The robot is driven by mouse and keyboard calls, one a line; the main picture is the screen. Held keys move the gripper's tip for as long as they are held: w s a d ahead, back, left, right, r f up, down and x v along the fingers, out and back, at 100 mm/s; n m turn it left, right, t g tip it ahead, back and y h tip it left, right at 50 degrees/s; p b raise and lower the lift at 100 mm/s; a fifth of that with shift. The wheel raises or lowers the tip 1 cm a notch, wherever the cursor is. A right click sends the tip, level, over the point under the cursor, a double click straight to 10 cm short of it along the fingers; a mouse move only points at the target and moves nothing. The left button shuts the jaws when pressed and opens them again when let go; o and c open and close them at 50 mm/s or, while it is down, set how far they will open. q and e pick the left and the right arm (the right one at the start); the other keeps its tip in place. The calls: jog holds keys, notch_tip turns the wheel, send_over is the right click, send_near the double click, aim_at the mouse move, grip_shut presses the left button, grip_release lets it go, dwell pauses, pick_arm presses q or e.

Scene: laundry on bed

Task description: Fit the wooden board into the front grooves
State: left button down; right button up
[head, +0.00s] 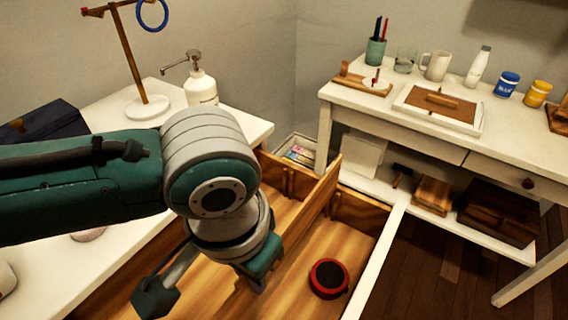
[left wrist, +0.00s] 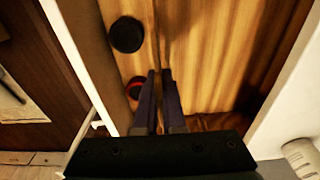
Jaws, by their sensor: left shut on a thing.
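The wooden board (head: 310,203) stands on edge as an upright divider inside the wooden-floored drawer, running lengthwise. My left gripper (head: 262,284) is low over the drawer, mostly hidden under its own wrist in the head view. In the left wrist view, its two fingers (left wrist: 160,78) are close together on either side of the thin board (left wrist: 157,38), shut on it. Small wooden groove strips (head: 335,206) show at the drawer's far wall. The front grooves are hidden by my arm, so I cannot tell how the near end sits. My right gripper is in neither view.
A red-and-black round tin (head: 328,279) lies right of the board. A black disc (left wrist: 126,34) shows farther along in the wrist view. A soap dispenser (head: 201,87) and ring stand (head: 147,107) stand on the white top. A cluttered desk (head: 336,94) is at right.

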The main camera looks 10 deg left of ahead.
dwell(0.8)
pick_arm(q)
jog(key=shift+p, duration=0.9)
dwell(0.7)
jog(key=shift+f+b, duration=3.95)
jog(key=shift+f, duration=1.2)
jog(key=c, duration=0.9)
grip_release()
jog(key=r+p, duration=0.1)
jog(key=r, duration=0.2)
jog(key=r+p, duration=0.1)
jog(key=r, duration=0.2)
jog(key=r+p, duration=0.2)
jog(key=r, duration=0.1)
jog(key=shift+s+a, duration=0.1)
jog(key=shift+s, duration=0.25)
jog(key=shift+r, duration=0.5)
